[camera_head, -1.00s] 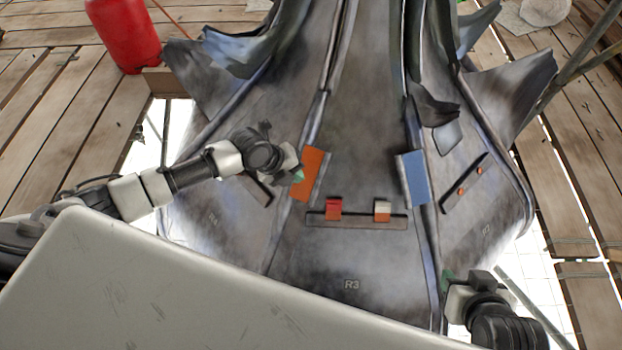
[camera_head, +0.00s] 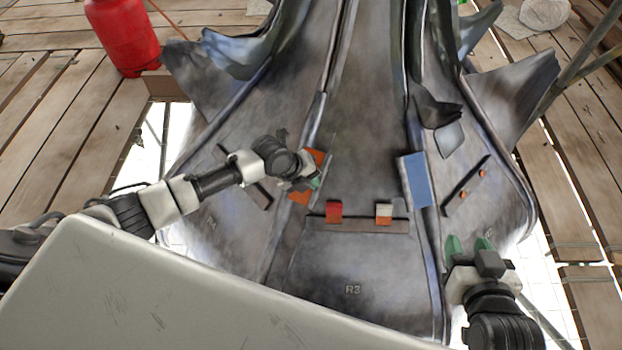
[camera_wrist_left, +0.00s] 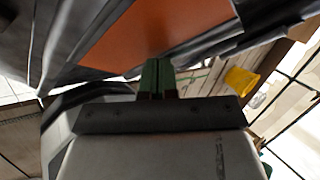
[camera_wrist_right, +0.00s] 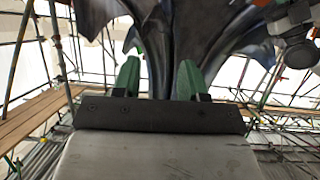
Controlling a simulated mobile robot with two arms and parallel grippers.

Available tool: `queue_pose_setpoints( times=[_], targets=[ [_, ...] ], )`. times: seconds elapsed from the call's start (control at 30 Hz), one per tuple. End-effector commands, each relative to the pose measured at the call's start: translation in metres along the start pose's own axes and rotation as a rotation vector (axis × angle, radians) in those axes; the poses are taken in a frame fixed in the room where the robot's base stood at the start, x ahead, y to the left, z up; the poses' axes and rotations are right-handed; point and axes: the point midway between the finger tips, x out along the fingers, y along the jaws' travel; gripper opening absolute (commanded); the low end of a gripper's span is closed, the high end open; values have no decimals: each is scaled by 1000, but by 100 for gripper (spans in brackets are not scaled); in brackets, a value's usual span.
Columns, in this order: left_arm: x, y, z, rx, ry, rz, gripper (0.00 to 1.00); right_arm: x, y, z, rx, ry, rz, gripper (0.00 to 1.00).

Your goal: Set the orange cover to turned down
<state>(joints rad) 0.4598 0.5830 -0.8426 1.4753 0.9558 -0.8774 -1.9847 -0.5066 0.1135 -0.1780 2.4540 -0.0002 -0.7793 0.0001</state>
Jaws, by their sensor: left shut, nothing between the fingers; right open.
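The orange cover (camera_head: 300,198) is a flat plate on the left ridge of the spire panel. My left gripper (camera_head: 315,183) is shut and empty, and hides much of the cover in the head view. In the left wrist view the cover (camera_wrist_left: 155,32) spans the upper middle, just beyond the closed green fingertips (camera_wrist_left: 157,66). I cannot tell whether they touch it. My right gripper (camera_head: 469,243) is open and empty at the lower right of the spire; its spread green fingers show in the right wrist view (camera_wrist_right: 158,75).
A blue cover (camera_head: 414,180) sits on the right ridge. A ledge (camera_head: 355,226) between them carries a red-and-orange block (camera_head: 333,211) and a white-and-orange block (camera_head: 383,213). Another bar (camera_head: 463,188) has small orange pieces. A red cylinder (camera_head: 122,35) stands at the back left.

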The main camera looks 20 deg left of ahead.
Motion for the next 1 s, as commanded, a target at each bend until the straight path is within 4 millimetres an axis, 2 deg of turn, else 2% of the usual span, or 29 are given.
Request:
queue_pose_setpoints(
  times=[0.3, 0.43, 0.87, 1.0],
  targets=[
    [16, -3, 1, 0, 0, -1, 0, 4, -6, -36, 1, 280, -17, 43],
    [18, -4, 1, 1, 1, -2, 0, 3, -8, -44, 2, 337, -20, 43],
    [19, -5, -1, 1, 4, -4, 0, 2, -8, -45, 2, 338, -20, 43],
    [17, -6, -3, 1, 4, -4, 0, 3, -6, -36, 1, 266, -16, 43]
  ],
)
